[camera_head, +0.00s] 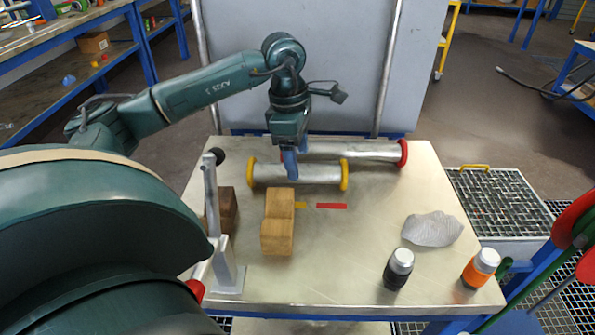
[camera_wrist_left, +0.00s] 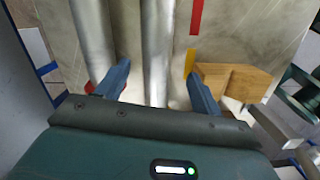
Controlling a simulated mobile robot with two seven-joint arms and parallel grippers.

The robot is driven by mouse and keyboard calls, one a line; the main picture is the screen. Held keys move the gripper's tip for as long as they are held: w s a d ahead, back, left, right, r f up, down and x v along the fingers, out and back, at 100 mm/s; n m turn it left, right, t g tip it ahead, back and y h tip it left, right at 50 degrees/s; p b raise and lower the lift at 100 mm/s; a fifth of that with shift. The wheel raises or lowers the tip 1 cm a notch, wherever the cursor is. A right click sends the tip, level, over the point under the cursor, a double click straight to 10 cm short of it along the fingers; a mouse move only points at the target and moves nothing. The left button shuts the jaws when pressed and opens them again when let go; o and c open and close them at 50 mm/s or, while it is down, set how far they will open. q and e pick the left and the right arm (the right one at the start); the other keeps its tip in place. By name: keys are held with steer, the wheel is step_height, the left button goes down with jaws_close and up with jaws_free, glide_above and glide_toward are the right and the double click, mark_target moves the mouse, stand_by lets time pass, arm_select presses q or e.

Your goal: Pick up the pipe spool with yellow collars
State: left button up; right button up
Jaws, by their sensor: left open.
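The pipe spool with yellow collars (camera_head: 315,174) lies across the table in the head view, a grey tube with a yellow collar at each end. My right gripper is not in view.
A spool with red collars (camera_head: 360,151) lies close behind, parallel. Wooden blocks (camera_head: 278,222) and a metal stand (camera_head: 226,270) are in front and left. The table's middle right is clear.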

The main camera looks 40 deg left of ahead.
arm_select(q)
step_height(320, 180, down, 5)
steer(key=shift+w+a+r, duration=0.1)
steer(key=shift+w+a, duration=0.05)
steer(key=shift+c, duration=0.6)
jaws_close()
